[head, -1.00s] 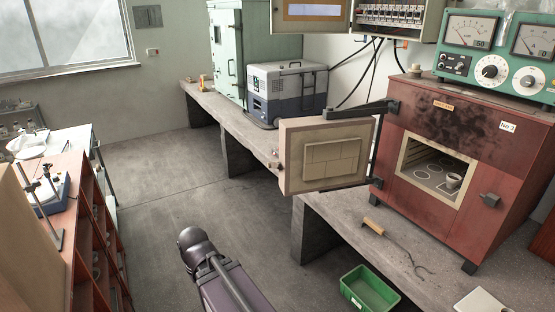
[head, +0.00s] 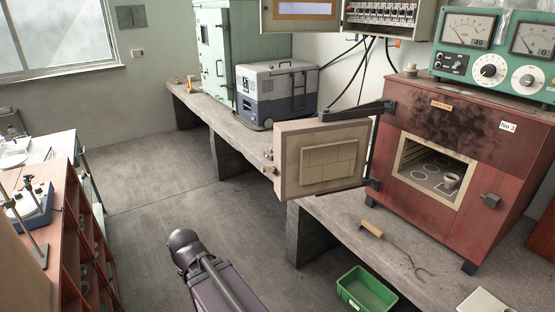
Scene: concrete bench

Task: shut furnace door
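The red furnace (head: 440,130) stands on the concrete bench at the right, with soot stains on its front. Its door (head: 322,158) is swung wide open to the left, hinged at the furnace's left side, with its brick-lined inner face showing. The furnace opening (head: 432,170) is uncovered and a small cup (head: 451,181) sits inside at the right. A latch block (head: 489,200) is on the front, right of the opening. Part of my arm shows at the bottom centre, apart from the door. I cannot make out my gripper's fingers in this view.
A green bin (head: 367,290) is below the bench's front edge. A grey-blue case (head: 277,93) stands behind the door. The floor (head: 150,215) at left centre is clear.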

